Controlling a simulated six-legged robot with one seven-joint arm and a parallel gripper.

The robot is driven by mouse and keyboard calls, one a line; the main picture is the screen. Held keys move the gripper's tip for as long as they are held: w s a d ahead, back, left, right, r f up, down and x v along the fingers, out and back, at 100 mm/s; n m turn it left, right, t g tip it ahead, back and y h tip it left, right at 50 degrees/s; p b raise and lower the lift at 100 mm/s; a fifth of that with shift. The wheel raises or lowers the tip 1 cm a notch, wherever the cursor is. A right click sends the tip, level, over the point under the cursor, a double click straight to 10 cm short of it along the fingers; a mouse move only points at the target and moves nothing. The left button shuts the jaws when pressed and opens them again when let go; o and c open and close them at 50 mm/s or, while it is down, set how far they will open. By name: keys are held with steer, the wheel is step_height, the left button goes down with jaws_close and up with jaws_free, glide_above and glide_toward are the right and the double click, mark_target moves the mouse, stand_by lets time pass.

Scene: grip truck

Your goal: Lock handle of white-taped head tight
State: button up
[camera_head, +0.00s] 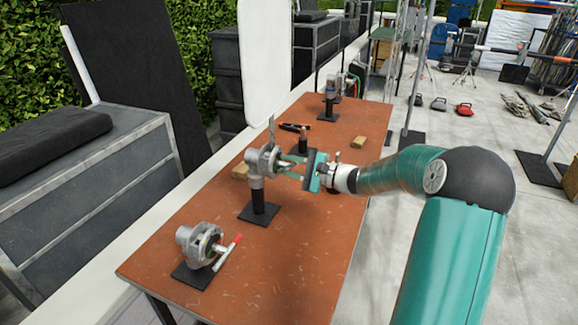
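A grey metal grip head (262,160) stands upright on a post with a black square base (259,213) in the middle of the table. A thin upright piece sticks up from its top. White tape on it is too small to make out. My gripper (287,166) comes from the right, with its teal fingers apart at the right side of this head. The head's handle lies near or between the fingers; contact cannot be told. A second grey head (198,243), with a red-ended handle (229,251), sits on a black base at the near left.
The brown table (300,255) is clear at the near right. Farther back are another head on a stand (329,100), a dark bottle-like item (303,141), black pliers-like tools (294,127) and wooden blocks (359,143). A white panel (265,60) rises behind the table's left edge.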

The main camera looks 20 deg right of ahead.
jaws_close()
